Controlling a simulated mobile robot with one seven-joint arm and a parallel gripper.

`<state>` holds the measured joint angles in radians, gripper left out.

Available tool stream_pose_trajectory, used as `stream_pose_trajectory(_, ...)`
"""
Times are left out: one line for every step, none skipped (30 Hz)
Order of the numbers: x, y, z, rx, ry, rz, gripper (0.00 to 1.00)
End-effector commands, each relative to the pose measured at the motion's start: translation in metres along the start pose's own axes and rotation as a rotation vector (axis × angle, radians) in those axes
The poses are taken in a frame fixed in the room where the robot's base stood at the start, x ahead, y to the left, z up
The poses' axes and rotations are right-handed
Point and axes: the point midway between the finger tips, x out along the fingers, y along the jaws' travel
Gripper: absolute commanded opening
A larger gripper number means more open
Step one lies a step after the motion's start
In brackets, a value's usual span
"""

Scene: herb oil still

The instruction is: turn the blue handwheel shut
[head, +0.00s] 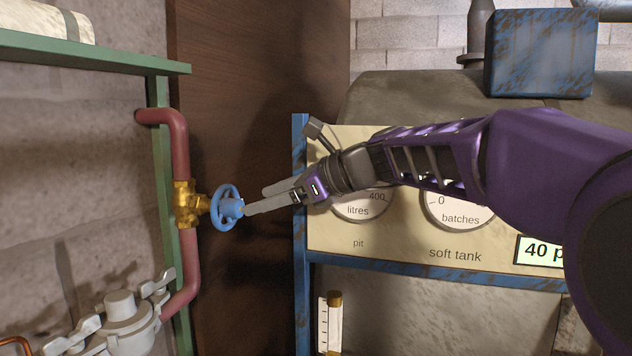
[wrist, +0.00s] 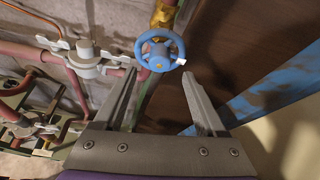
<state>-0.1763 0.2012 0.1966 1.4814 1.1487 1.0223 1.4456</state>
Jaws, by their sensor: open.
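The blue handwheel (head: 227,207) sits on a brass valve (head: 186,205) in a red pipe (head: 176,135) at the left of the head view. In the wrist view the handwheel (wrist: 159,49) shows nearly face-on, beyond the fingertips, with a small white mark on its right rim. My gripper (head: 255,198) is open and empty, its fingers pointing left at the wheel. In the head view one fingertip overlaps the hub's edge; I cannot tell whether it touches. In the wrist view my gripper (wrist: 157,80) has its two fingers apart, with the wheel ahead between their lines.
A green frame (head: 158,90) carries the pipe. A grey clamped fitting (head: 120,322) stands below left. A blue-edged gauge panel (head: 330,240) lies behind my arm at right. A sight tube (head: 329,322) hangs below it. Brown boarding (head: 240,100) backs the wheel.

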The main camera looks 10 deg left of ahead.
Motion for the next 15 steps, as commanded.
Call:
stream_pose_trajectory(-0.014,-0.001,0.0,-0.001,0.001,-0.006,0.73)
stream_pose_trajectory(-0.022,-0.001,0.0,-0.001,0.001,-0.005,0.73)
stream_pose_trajectory(-0.032,-0.001,0.0,-0.001,0.001,-0.004,0.73)
stream_pose_trajectory(-0.039,-0.001,0.0,-0.001,0.001,-0.005,0.73)
stream_pose_trajectory(-0.047,-0.001,0.0,-0.001,0.001,-0.005,0.73)
stream_pose_trajectory(-0.057,-0.001,0.0,-0.001,0.001,-0.005,0.73)
stream_pose_trajectory(-0.064,-0.001,0.0,-0.001,0.001,-0.005,0.73)
stream_pose_trajectory(-0.07,-0.001,0.0,-0.001,0.001,-0.004,0.73)
stream_pose_trajectory(-0.079,-0.001,0.0,-0.001,0.001,-0.004,0.73)
stream_pose_trajectory(-0.085,-0.001,0.0,-0.001,0.001,-0.004,0.73)
stream_pose_trajectory(-0.09,-0.001,0.0,-0.001,0.001,-0.004,0.73)
stream_pose_trajectory(-0.097,0.0,0.0,0.0,0.001,-0.002,0.73)
stream_pose_trajectory(-0.101,0.0,0.0,0.0,0.001,-0.002,0.73)
stream_pose_trajectory(-0.105,-0.001,0.0,0.0,0.001,-0.002,0.73)
stream_pose_trajectory(-0.11,0.0,0.0,0.0,0.0,-0.001,0.73)
